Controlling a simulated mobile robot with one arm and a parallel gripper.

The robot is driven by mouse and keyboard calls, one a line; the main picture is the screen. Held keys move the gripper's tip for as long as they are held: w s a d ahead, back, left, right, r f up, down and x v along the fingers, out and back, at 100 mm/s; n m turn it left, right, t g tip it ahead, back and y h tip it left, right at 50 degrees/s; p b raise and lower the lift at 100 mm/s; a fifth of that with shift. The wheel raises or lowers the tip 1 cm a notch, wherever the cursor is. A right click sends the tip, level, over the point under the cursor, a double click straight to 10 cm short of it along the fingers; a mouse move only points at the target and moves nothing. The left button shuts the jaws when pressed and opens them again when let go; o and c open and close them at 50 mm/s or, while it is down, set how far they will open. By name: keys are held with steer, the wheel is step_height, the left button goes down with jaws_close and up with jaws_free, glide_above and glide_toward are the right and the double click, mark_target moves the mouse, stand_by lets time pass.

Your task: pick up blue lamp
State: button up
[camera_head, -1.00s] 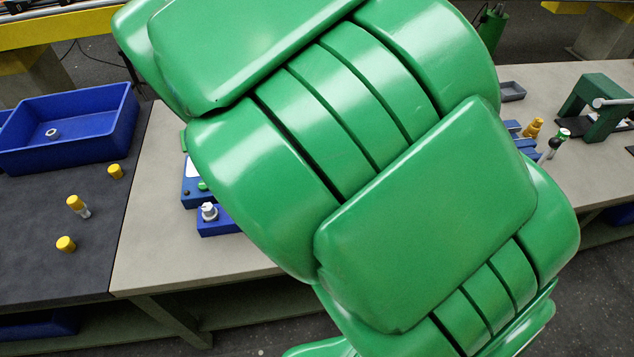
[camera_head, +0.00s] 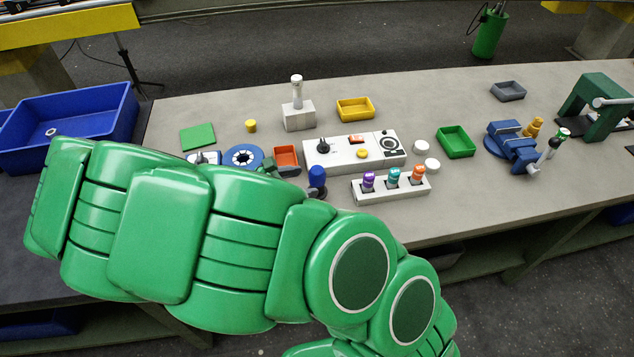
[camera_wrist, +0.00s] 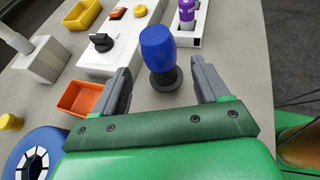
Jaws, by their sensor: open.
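The blue lamp (camera_head: 317,176) stands upright on the bench, left of the white socket strip and in front of the white control panel. In the wrist view, the lamp (camera_wrist: 158,46) has a blue cap on a dark round base. My gripper (camera_wrist: 160,80) is open, with one grey finger on each side of the lamp's lower part. The fingers look apart from it, and nothing is held.
The white control panel (camera_head: 352,153) and socket strip (camera_head: 405,185) with coloured plugs stand close to the lamp. An orange tray (camera_head: 286,156) and blue round part (camera_head: 242,157) lie left of it. A green tray (camera_head: 456,141) is to the right. The bench's right front is clear.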

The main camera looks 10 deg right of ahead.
mark_target(322, 181)
steer(key=shift+a+f, duration=0.2)
steer(key=shift+f, duration=0.2)
steer(key=shift+x, duration=3.85)
steer(key=shift+s, duration=0.1)
steer(key=c, duration=1.2)
